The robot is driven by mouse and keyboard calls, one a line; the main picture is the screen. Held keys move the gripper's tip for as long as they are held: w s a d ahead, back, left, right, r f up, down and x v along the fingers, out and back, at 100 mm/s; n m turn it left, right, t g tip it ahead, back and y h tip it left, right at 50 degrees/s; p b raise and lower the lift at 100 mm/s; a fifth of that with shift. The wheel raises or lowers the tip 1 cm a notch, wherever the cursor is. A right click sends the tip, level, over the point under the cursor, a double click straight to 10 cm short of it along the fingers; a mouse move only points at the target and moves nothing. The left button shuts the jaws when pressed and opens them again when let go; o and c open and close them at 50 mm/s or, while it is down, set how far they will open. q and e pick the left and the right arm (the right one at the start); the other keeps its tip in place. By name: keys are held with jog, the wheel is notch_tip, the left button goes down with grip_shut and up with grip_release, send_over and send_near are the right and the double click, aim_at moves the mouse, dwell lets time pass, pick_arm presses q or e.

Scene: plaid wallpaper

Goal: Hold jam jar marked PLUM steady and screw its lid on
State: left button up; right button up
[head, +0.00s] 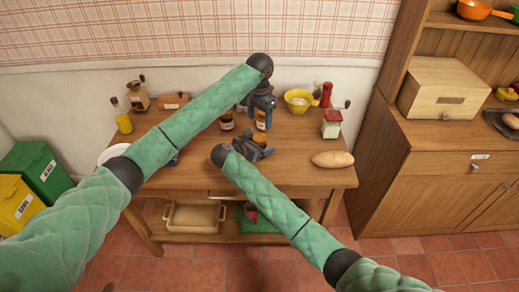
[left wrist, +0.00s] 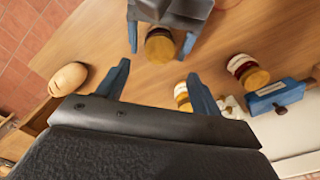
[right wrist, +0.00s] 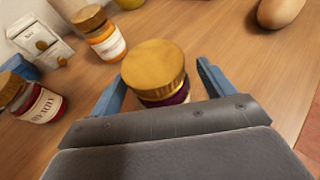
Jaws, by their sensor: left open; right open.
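A jar with a gold lid and dark purple contents (right wrist: 158,72) stands between the spread fingers of my right gripper (head: 262,144) in the right wrist view. Its label is hidden, so I cannot read PLUM or tell how tight the lid sits. The same lid shows in the left wrist view (left wrist: 160,46). My left gripper (head: 264,102) is open and empty, higher and farther back, over the rear of the table. An orange jar with a gold lid (right wrist: 104,38) stands close to it, by one finger in the left wrist view (left wrist: 183,96).
A red jar with a white label (right wrist: 38,104) stands to the side, with a blue object (left wrist: 276,97) behind it. A white box with brown knobs (right wrist: 38,42) is near. Bread (head: 332,159) lies at the table's right. A yellow bowl (head: 298,101) stands at the back.

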jog(key=c, duration=1.6)
pick_arm(q)
jog(key=shift+r, duration=0.15)
pick_arm(e)
grip_shut()
pick_arm(q)
notch_tip(320, 180, up, 4)
jog(key=w+a+y, duration=0.1)
jog(key=w+a, duration=0.1)
jog(key=f, duration=0.1)
jog(key=s+f+n, duration=0.1)
jog(key=s+d+f+n, duration=0.1)
jog(key=f, duration=0.1)
jog(key=shift+f, duration=0.1)
jog(key=shift+d+n+h, duration=0.4)
jog(key=shift+d+n, duration=0.05)
jog(key=shift+n, duration=0.35)
jog(key=shift+d+n, duration=0.1)
jog(key=shift+n, duration=0.4)
